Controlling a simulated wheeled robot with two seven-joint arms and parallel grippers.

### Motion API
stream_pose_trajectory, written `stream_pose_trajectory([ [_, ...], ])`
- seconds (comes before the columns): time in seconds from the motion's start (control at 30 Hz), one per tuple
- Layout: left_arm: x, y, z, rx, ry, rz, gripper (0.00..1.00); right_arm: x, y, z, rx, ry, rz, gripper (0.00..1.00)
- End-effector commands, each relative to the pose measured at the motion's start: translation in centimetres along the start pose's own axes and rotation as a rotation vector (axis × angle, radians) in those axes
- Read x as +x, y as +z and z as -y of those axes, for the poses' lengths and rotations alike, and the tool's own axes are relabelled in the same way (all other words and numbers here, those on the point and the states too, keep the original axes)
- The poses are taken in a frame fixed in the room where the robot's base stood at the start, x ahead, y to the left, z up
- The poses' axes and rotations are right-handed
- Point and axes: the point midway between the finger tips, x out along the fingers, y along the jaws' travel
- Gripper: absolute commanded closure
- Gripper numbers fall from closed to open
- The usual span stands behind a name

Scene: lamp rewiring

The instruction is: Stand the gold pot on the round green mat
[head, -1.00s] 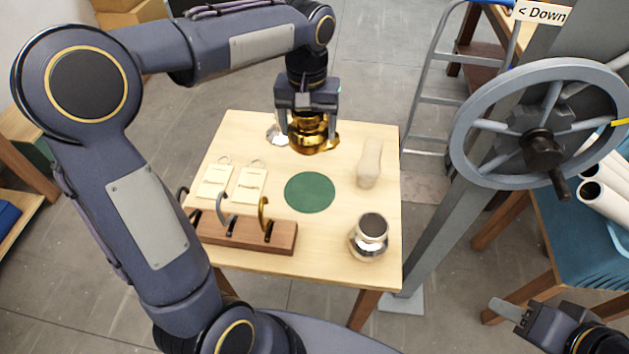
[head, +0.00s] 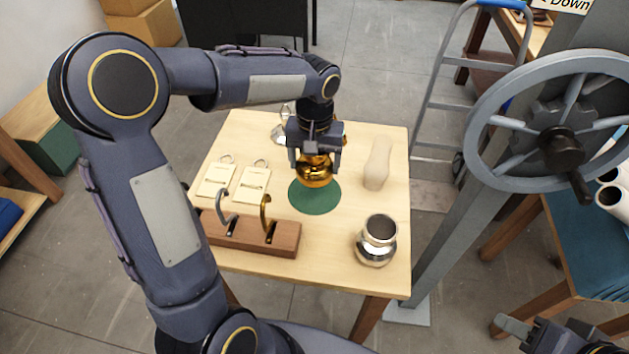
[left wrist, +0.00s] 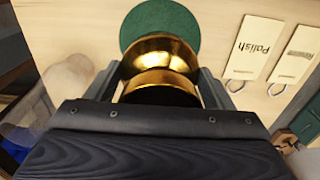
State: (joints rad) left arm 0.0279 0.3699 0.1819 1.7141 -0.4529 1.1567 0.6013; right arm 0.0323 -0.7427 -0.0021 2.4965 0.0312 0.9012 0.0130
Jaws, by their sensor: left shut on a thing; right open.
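The gold pot (head: 314,172) is held between the fingers of my left gripper (head: 315,158), which is shut on it. In the head view the pot overlaps the far part of the round green mat (head: 314,200). In the left wrist view the gold pot (left wrist: 160,62) sits between the finger pads, and the green mat (left wrist: 180,18) shows just beyond it. I cannot tell whether the pot touches the mat. My right gripper (head: 530,335) is open and empty at the lower right, away from the table.
A silver pot (head: 377,242) stands at the table's near right. A pale bottle-like object (head: 377,165) stands right of the mat. A wooden rack (head: 250,233) with hooks is near left, behind it two labelled tags (head: 250,185). A handwheel (head: 560,140) stands beyond the table's right edge.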

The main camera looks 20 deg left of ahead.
Motion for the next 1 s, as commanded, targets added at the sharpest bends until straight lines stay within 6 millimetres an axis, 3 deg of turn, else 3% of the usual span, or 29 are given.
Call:
stream_pose_trajectory([
  [0.4,5.1,0.1,0.0,0.0,-0.001,0.003,0.61,-0.3,-0.1,0.1,0.0,0.0,0.0,0.57],
  [0.83,6.0,0.0,0.0,0.0,0.0,-0.002,0.61,0.1,0.0,0.0,0.0,0.0,0.0,0.57],
  [0.87,5.8,0.0,0.0,0.0,0.0,-0.001,0.21,-0.1,0.0,0.0,0.0,0.0,0.0,0.57],
  [1.0,5.8,0.0,0.0,0.0,0.0,0.0,0.03,-0.1,0.0,0.0,0.0,0.0,0.0,0.57],
])
